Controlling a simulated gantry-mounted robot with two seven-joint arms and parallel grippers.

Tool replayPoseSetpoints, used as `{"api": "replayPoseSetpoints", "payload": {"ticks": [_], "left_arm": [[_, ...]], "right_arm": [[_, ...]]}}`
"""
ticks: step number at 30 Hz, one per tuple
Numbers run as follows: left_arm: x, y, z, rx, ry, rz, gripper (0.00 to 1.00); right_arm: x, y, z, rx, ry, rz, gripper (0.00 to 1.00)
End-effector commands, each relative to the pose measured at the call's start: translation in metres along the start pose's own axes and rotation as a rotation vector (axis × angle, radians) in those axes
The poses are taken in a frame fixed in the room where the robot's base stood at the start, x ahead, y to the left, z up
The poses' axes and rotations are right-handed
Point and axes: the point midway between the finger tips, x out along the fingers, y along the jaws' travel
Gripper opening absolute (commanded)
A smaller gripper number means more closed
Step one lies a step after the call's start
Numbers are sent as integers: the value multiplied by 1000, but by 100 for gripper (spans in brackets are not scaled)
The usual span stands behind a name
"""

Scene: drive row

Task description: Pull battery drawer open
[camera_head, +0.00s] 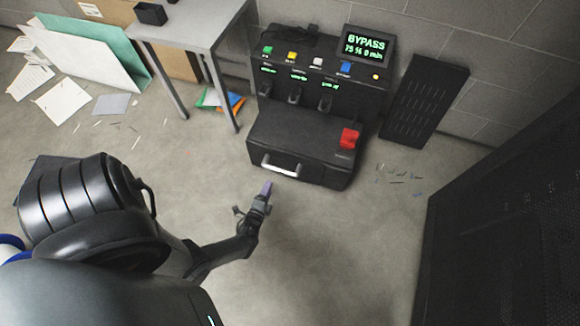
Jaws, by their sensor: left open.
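The black UPS-like cabinet (281,108) stands against the grey block wall. Its low front box, the battery drawer (262,141), has a light metal bar handle (280,167) on its front face. The drawer looks closed, though its exact seating is hard to tell. My left gripper (266,190) is open, in front of the handle and slightly below it in the picture, apart from it. Nothing shows between its fingers. My right gripper is not in view.
A red block-like part (349,138) sits on the box's top right. A lit display (366,46) reads BYPASS. A grey table (190,28) stands at left, with scattered papers (62,103) beyond. A dark perforated rack (510,210) fills the right. Floor before the drawer is clear.

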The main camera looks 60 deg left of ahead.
Motion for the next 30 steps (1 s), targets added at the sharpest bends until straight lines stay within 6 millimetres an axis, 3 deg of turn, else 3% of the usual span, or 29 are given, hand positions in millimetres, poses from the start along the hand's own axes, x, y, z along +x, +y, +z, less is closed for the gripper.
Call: {"api": "replayPoseSetpoints", "payload": {"ticks": [18, 24, 30], "left_arm": [[88, -4, -6, -9, 3, -11, 50], [107, -5, -5, -9, 2, -10, 50], [113, -7, -6, -9, 3, -9, 50]], "right_arm": [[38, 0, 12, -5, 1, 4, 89], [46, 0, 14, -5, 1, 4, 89], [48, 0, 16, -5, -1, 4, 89]]}}
